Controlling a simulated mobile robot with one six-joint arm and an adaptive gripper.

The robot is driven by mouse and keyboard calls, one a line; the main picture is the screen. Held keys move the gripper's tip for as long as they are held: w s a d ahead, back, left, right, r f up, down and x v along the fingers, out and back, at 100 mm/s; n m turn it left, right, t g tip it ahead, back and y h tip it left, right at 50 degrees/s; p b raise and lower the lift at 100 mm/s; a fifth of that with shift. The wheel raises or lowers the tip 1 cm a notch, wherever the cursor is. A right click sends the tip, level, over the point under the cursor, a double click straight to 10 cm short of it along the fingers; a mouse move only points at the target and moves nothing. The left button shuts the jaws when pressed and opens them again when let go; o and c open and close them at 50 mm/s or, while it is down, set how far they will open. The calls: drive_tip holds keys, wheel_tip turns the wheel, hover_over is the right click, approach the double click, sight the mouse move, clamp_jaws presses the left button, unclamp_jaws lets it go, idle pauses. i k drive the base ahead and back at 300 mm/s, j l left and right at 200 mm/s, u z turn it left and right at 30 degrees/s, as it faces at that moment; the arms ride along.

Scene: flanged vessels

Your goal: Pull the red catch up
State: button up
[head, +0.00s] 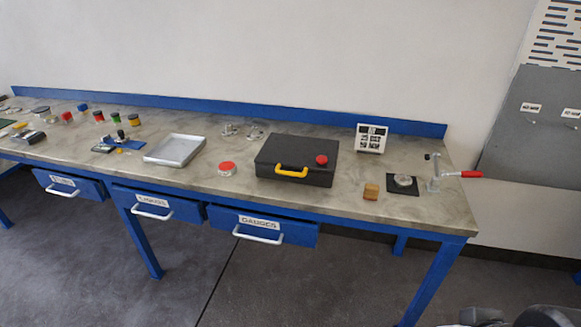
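A metal toggle clamp (434,183) stands at the right end of the workbench. Its red handle (471,174), which looks like the red catch, lies about level and sticks out to the right past the bench edge. A small upright metal part rises on the clamp's left. My gripper does not show clearly. Only dark rounded parts, likely of my own arm, show at the bottom right edge, well below and apart from the clamp.
A grey panel (531,130) stands behind right. Floor in front is clear.

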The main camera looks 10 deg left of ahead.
sight(321, 159)
drive_tip(key=i+j, duration=0.15)
drive_tip(key=i, duration=0.4)
drive_tip(key=i+j, duration=0.15)
drive_tip(key=i, duration=0.4)
drive_tip(key=u, duration=0.05)
